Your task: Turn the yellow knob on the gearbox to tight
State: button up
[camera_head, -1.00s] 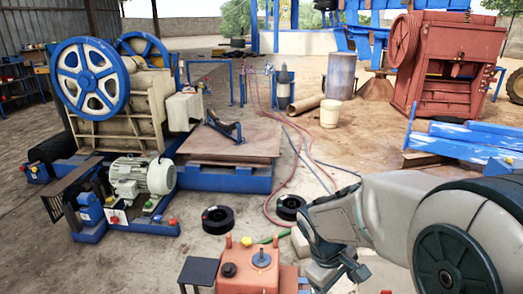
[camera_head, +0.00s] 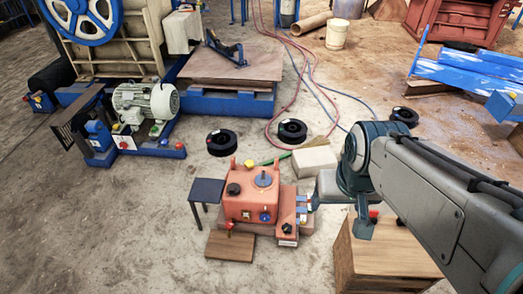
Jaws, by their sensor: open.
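The gearbox (camera_head: 236,206) is an orange-red box on the ground at the lower middle, with a grey round fitting on top. The knob's setting is too small to read. My gripper (camera_head: 312,203) is at the end of my arm, to the right of the gearbox and apart from the yellow knob. Its fingers are small and partly merge with the parts behind them. It is open, and nothing shows held in it.
A wooden box (camera_head: 385,250) stands under my arm at the right. A dark small table (camera_head: 207,190) is left of the gearbox and a wooden board (camera_head: 230,246) lies in front. A pale block (camera_head: 314,159) and black rings (camera_head: 221,142) lie behind. The left foreground ground is clear.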

aim_at(250, 165)
jog(key=z, duration=0.05)
jog(key=k, duration=0.5)
jog(key=u, duration=0.65)
jog(key=i, duration=1.65)
jog(key=z, duration=0.4)
